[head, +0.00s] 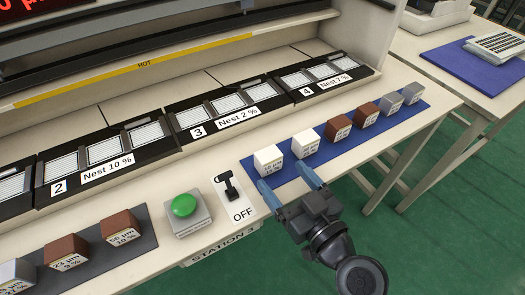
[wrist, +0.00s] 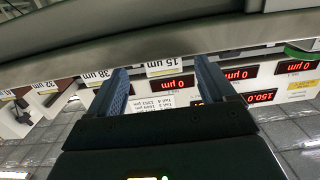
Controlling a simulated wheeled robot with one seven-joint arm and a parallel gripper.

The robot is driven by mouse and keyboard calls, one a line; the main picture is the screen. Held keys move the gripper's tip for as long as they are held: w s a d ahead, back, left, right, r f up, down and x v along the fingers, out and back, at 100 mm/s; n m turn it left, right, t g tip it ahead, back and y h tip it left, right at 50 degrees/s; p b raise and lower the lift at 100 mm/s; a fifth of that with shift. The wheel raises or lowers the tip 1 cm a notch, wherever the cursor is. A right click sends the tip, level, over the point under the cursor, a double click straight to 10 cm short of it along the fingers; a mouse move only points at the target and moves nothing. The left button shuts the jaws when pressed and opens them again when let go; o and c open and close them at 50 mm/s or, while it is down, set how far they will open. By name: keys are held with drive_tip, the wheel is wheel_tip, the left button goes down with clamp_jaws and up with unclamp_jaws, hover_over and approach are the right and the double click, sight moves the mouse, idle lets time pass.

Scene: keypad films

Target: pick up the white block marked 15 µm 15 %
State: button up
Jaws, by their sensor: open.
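Two white blocks stand at the left end of the blue mat (head: 340,150) in the head view. The left white block (head: 268,158) and the right white block (head: 305,140) both carry small printed labels on their fronts. The print is too small to tell surely which reads 15 µm 15 %. My gripper (head: 281,176) is open and empty at the mat's near edge, its blue fingertips just in front of the two blocks.
Brown blocks (head: 339,128) and grey blocks (head: 391,103) continue along the mat. A green button (head: 184,205) and a black switch (head: 228,186) stand left of it. Labelled nests (head: 220,105) lie behind. Another dark mat (head: 85,258) holds more blocks. Distant signs and red displays (wrist: 240,73) appear upside down.

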sight(264, 151)
drive_tip(key=p+x, duration=0.1)
drive_tip(key=x, duration=0.1)
drive_tip(key=r+p+x, duration=0.1)
drive_tip(key=x, duration=0.2)
drive_tip(key=p+x, duration=0.1)
drive_tip(key=x, duration=0.1)
drive_tip(key=shift+w+a+r, duration=0.15)
drive_tip(key=shift+a, duration=0.15)
drive_tip(key=shift+w+a, duration=0.2)
drive_tip(key=shift+w, duration=0.2)
drive_tip(key=c, duration=1.1)
drive_tip(key=shift+c, duration=0.5)
